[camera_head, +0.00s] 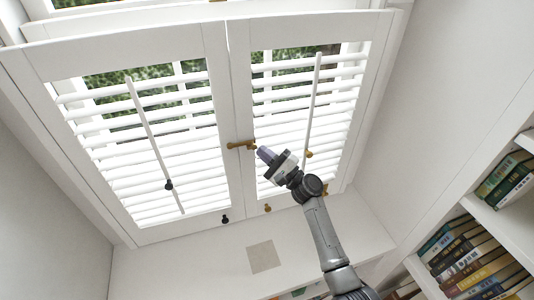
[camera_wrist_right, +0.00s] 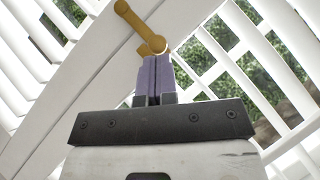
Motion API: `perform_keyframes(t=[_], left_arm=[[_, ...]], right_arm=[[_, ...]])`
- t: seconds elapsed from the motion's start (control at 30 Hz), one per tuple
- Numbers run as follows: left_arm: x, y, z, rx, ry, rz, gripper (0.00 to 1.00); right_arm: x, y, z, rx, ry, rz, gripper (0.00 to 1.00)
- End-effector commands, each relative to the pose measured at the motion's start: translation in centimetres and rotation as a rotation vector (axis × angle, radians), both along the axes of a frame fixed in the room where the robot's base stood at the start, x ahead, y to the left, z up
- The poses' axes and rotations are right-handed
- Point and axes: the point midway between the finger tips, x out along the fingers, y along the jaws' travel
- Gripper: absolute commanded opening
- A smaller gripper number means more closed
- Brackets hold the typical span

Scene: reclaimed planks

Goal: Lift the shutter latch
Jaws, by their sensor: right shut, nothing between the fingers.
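The brass shutter latch (camera_head: 241,145) sits across the seam between the two white shutter panels. In the right wrist view the latch (camera_wrist_right: 134,22) shows as a bar with a round end, slanting from upper left to lower right. My right gripper (camera_head: 264,154) is just to the right of the latch and below it in the head view. Its purple fingers (camera_wrist_right: 154,68) are together and empty, with tips close under the latch's round end. I cannot tell whether they touch it. My left gripper is not in view.
The left shutter panel (camera_head: 27,75) and right shutter panel (camera_head: 378,60) hold white louvers with tilt rods. Small dark and brass knobs sit along the lower part. Bookshelves with several books (camera_head: 470,262) stand at the right. A beige square (camera_head: 263,257) lies on the white surface below.

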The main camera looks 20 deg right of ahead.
Motion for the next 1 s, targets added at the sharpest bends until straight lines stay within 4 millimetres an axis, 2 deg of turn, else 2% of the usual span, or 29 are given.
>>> perform_keyframes(t=[0.77,1.0], left_arm=[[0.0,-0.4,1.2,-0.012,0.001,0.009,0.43],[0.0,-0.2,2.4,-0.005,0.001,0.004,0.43]], right_arm=[[0.0,-0.2,1.1,-0.099,0.009,0.000,0.00],[0.0,-0.3,2.2,-0.185,0.017,0.001,0.00]])
